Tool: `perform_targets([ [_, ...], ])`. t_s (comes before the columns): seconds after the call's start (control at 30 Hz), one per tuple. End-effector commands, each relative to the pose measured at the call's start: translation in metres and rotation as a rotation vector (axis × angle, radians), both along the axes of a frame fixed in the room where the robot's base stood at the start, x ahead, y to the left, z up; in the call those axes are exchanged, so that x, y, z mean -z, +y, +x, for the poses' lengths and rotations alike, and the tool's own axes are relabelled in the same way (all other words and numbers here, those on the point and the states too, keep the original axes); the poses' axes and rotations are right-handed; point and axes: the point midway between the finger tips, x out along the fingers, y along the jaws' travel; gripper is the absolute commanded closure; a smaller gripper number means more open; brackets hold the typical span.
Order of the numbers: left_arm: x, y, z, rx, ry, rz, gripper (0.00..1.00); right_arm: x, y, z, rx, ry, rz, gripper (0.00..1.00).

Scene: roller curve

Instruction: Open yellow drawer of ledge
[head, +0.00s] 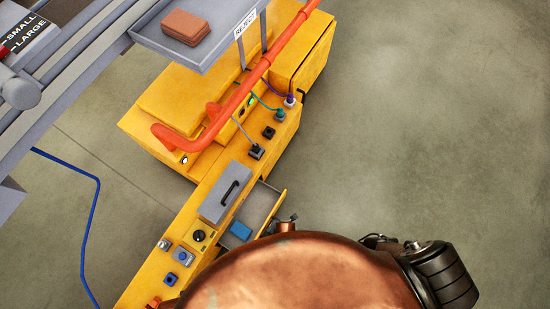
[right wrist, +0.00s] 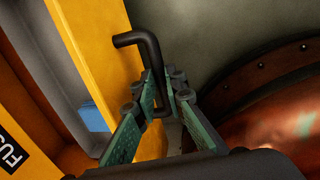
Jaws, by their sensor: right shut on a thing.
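The yellow drawer stands pulled out from the yellow ledge (head: 208,181); its grey inside and yellow front (head: 273,208) show in the head view. In the right wrist view the drawer front (right wrist: 92,50) runs down the left side, with a black bent handle (right wrist: 137,39) on it. My right gripper (right wrist: 163,88) has its green fingers closed around the handle's lower part. In the head view my copper-coloured body hides most of that gripper and the handle. My left gripper is not in view.
A blue block (head: 240,231) lies in the open drawer. A grey lid with a black handle (head: 229,193) sits on the ledge beside it. An orange rail (head: 235,97) and a grey reject tray (head: 205,55) stand above. The floor at right is clear.

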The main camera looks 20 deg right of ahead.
Motion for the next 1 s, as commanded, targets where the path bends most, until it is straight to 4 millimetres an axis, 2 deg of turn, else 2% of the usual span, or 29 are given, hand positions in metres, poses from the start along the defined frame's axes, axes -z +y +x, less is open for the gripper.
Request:
perform_targets([
  [0.1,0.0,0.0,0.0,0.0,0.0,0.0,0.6,0.0,0.0,0.0,-0.001,-0.001,0.001,1.0],
  [0.13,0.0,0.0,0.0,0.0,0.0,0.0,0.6,0.0,0.0,0.0,-0.001,-0.001,0.001,0.88],
  [0.37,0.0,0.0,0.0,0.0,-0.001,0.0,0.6,0.0,0.0,0.0,0.0,-0.001,0.001,0.72],
  [0.77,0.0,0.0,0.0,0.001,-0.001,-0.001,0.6,-0.006,0.0,-0.001,0.001,-0.001,0.004,0.71],
  [0.87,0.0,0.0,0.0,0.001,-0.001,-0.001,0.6,-0.016,-0.002,-0.002,0.001,-0.001,0.002,0.71],
  [1.0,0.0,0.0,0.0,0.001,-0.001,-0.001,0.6,-0.039,-0.005,-0.005,0.001,-0.001,0.004,0.71],
])
